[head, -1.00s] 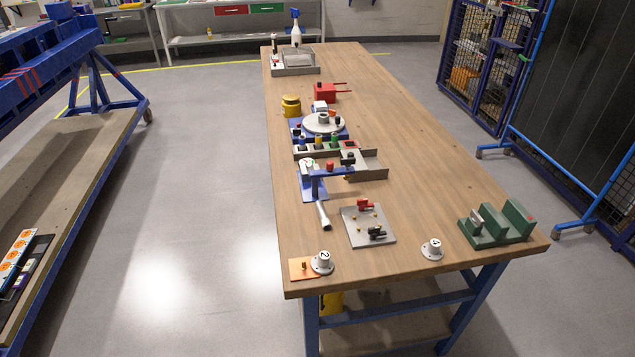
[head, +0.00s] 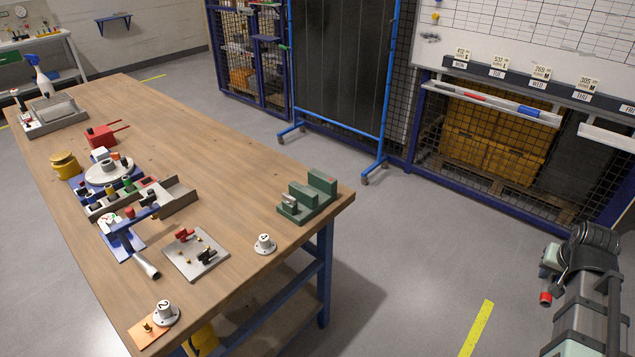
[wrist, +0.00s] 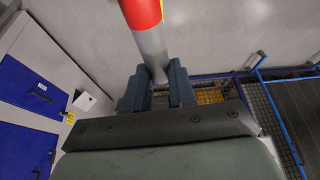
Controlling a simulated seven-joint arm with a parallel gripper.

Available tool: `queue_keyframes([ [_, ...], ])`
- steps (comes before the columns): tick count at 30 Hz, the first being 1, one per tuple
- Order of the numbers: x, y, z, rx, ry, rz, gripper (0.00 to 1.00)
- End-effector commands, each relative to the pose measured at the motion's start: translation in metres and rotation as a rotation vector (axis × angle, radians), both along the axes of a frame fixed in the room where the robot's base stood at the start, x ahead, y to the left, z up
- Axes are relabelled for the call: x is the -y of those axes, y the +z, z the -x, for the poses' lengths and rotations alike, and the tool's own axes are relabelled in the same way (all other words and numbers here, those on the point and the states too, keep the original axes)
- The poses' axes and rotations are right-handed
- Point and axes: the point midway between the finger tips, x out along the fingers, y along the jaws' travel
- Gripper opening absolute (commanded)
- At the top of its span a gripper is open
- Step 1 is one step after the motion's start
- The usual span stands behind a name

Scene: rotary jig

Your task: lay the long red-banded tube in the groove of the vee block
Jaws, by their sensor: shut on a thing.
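In the wrist view, my gripper (wrist: 156,84) is shut on the long tube (wrist: 150,45). The tube is grey with a wide orange-red band, and it runs out of the top of the picture. Its far end is cut off there. In the head view, my arm is at the lower right, clear of the bench, with a small red end (head: 546,299) beside it that may be the tube's. The fingers cannot be made out there. I cannot identify the vee block or its groove for certain; a green stepped block (head: 322,182) stands at the bench's right corner.
The wooden bench (head: 222,150) carries a round turntable (head: 108,171), a grey plate with clamps (head: 196,254), a blue stand (head: 124,237) and two numbered white knobs, one being this knob (head: 264,243). A blue-framed dark screen (head: 340,75) stands behind. Open floor lies between bench and arm.

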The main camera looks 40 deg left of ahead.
Motion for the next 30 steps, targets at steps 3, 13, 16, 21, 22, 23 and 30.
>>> queue_keyframes([
  [3, -0.042, 0.009, -0.011, 0.0, 0.054, 0.0, 0.0],
  [13, -0.158, 0.026, -0.031, 0.0, 0.189, -0.001, 0.0],
  [16, -0.195, 0.03, -0.035, 0.0, 0.231, 0.0, 0.0],
  [21, -0.26, 0.038, -0.035, 0.0, 0.301, 0.0, 0.0],
  [22, -0.272, 0.04, -0.035, 0.0, 0.314, 0.0, 0.0],
  [23, -0.283, 0.041, -0.034, -0.001, 0.326, 0.001, 0.0],
  [30, -0.378, 0.053, -0.021, -0.001, 0.423, 0.0, 0.0],
])
